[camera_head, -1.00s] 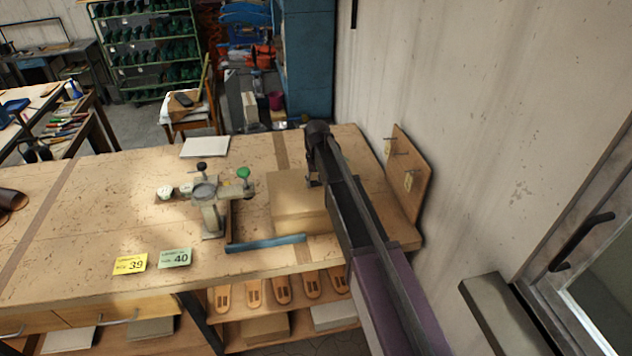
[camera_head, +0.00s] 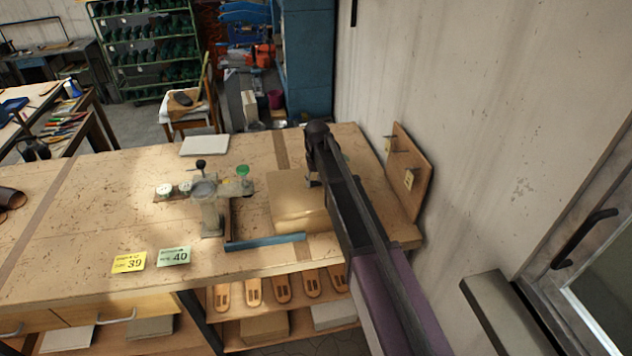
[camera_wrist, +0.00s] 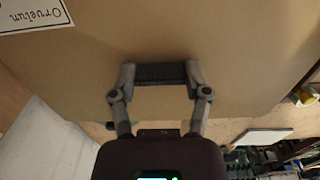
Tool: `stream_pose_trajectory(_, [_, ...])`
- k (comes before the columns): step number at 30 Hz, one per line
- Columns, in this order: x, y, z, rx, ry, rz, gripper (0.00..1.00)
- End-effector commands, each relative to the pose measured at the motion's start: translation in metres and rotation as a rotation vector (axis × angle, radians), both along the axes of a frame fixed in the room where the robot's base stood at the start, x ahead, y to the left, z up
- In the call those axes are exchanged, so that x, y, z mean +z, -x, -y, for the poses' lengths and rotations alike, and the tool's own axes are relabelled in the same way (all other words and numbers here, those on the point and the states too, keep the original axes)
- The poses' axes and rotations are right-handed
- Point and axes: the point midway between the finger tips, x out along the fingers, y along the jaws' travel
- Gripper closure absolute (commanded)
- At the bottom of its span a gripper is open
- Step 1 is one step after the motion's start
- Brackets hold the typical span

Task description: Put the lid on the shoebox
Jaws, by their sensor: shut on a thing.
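A tan cardboard lid (camera_head: 292,190) shows at the bench's right part, partly hidden behind my arm. In the wrist view its broad brown face (camera_wrist: 230,40) fills most of the picture, with a white printed label (camera_wrist: 35,12) at the top left. My gripper (camera_wrist: 160,76) is shut on the lid at its near edge. In the head view my gripper (camera_head: 314,181) is mostly hidden by my arm. The shoebox cannot be told clearly apart from the lid; whether the lid is seated on it is unclear.
A blue bar (camera_head: 265,242) lies just in front of the cardboard. A clamp-like metal fixture (camera_head: 210,205) stands to the left. Size cards, yellow (camera_head: 129,262) and green (camera_head: 174,256), lie near the front edge. An upright wooden board (camera_head: 410,175) stands at the right by the wall.

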Motion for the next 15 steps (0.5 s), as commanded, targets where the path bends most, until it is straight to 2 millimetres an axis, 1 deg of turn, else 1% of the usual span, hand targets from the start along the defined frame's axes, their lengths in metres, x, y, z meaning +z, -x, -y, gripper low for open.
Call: stream_pose_trajectory(15, [-0.0067,0.0001,-0.0003,0.0,0.0,0.0,0.85])
